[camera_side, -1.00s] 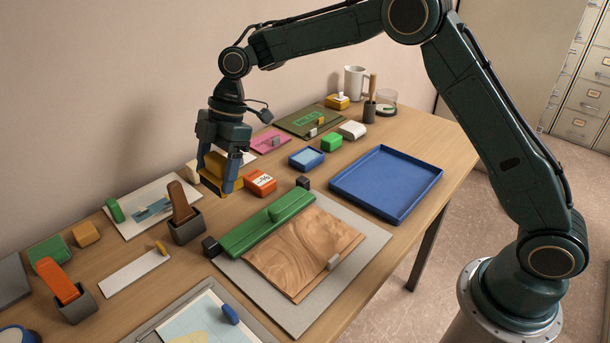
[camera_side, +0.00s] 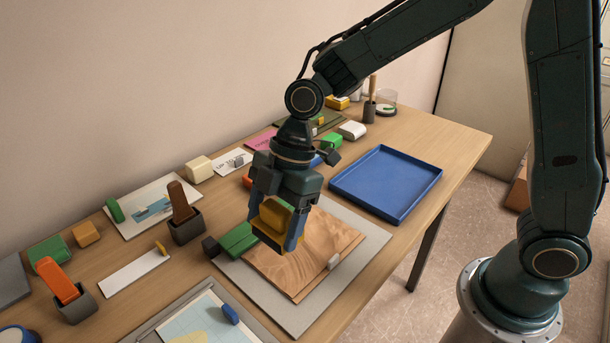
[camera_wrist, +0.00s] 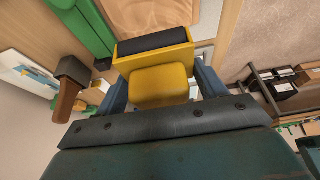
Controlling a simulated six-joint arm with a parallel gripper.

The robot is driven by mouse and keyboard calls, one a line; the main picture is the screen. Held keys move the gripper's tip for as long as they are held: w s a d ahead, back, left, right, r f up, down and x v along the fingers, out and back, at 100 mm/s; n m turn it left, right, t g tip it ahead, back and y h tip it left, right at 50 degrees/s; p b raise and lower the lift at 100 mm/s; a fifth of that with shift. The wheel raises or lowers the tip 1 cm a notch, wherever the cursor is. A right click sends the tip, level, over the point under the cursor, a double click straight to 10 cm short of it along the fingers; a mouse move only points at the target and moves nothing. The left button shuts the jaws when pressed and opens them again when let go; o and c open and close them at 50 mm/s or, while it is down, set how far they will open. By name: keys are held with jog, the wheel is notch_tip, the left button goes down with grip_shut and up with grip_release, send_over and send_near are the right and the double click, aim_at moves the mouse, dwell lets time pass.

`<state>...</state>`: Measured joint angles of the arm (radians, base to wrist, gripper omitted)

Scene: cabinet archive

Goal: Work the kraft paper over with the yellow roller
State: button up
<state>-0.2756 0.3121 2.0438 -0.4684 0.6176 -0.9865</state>
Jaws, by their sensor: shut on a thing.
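My gripper (camera_side: 276,228) is shut on the yellow roller (camera_side: 273,217), its two blue fingers on either side of the yellow body. The roller also shows in the wrist view (camera_wrist: 158,72), with a dark roller strip along its far edge. In the side view the roller is over the left part of the brown, wood-grained sheet (camera_side: 318,242), which I take for the kraft paper. I cannot tell whether the roller touches it. The sheet also shows at the top of the wrist view (camera_wrist: 150,14).
A green bar (camera_side: 238,240) lies along the sheet's back edge, partly hidden by my gripper. A grey board (camera_side: 282,309) is under the sheet. A blue tray (camera_side: 385,184) stands behind right. A dark holder with a brown handle (camera_side: 185,222) stands to the left.

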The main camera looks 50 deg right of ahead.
jog(key=shift+s+d+f, duration=0.1)
jog(key=shift+s+f, duration=0.05)
jog(key=shift+s, duration=0.45)
